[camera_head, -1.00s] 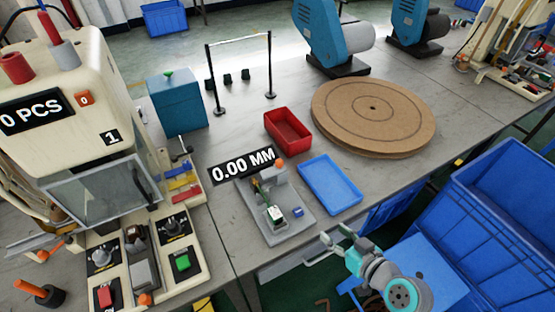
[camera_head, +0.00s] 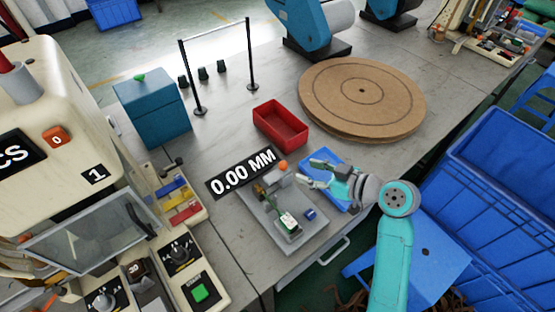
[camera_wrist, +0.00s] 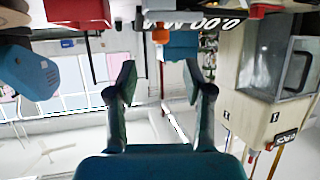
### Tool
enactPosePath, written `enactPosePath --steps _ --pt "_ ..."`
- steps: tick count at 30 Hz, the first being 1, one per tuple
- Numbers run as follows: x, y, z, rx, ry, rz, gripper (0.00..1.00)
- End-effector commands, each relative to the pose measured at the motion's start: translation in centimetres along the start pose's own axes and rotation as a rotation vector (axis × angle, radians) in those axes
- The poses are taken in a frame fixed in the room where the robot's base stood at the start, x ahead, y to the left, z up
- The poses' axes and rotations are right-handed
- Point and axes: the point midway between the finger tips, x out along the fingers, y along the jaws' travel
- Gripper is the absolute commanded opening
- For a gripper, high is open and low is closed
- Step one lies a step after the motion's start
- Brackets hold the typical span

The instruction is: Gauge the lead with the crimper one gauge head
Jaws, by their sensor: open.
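An orange knob (camera_head: 283,165) tops the fixture. My gripper (camera_head: 312,173) is open, just right of the orange knob and over the blue tray (camera_head: 336,200). In the wrist view my gripper (camera_wrist: 160,80) shows two fingers apart with nothing between them. The display (camera_wrist: 195,22) appears upside down beyond the fingers.
A red bin (camera_head: 281,124) and a round brown board (camera_head: 362,98) lie behind the blue tray. The crimping machine with screen (camera_head: 85,215) stands at left. A teal box (camera_head: 152,112) and a post stand (camera_head: 219,70) are behind. Large blue crates (camera_head: 500,200) stand at right.

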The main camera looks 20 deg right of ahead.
Motion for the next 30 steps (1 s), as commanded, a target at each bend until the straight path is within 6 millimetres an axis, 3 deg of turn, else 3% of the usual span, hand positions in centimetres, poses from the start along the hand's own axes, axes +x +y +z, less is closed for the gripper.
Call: enactPosePath --steps 15,21,30 --pt "8.3 -0.1 0.0 0.000 0.000 -0.002 0.51" --pt "9.7 0.0 0.0 0.000 -0.001 0.000 0.51" --pt "9.8 0.0 0.0 0.000 0.000 0.001 0.51"
